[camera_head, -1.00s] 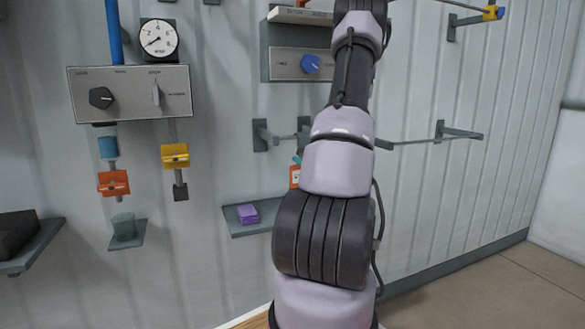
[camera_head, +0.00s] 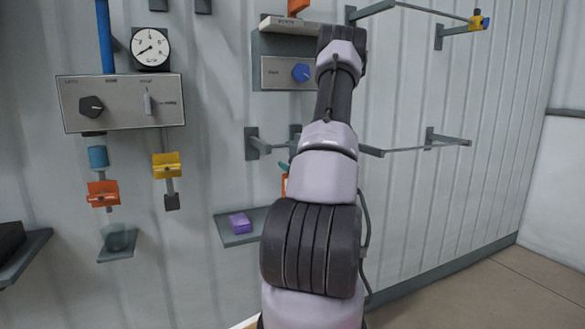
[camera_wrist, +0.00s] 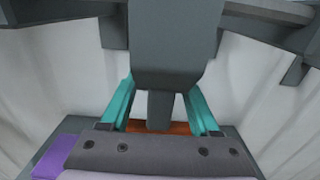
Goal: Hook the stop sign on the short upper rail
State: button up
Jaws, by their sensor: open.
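My gripper (camera_wrist: 160,102) is open in the wrist view, with one teal finger on each side of a narrow grey piece. A broad dark grey block above that piece hides the fingertips' surroundings. An orange-red thing (camera_wrist: 172,128) shows between the fingers; I cannot tell whether it is the stop sign. In the head view an orange-red thing (camera_head: 284,186) peeks out left of my arm, mostly hidden, beside a bit of teal. An upper rail (camera_head: 430,11) runs at the top right, partly cut off. No stop sign is clearly recognisable.
A lower rail (camera_head: 408,149) on wall brackets runs behind my arm. A small shelf (camera_head: 228,232) holds a purple block (camera_head: 240,223). A control panel (camera_head: 122,102) and gauge (camera_head: 150,48) are on the left wall. A yellow and blue piece (camera_head: 479,21) sits at the upper rail's end.

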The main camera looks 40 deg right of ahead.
grip_shut()
dwell(1.7)
jog(key=shift+w, duration=0.1)
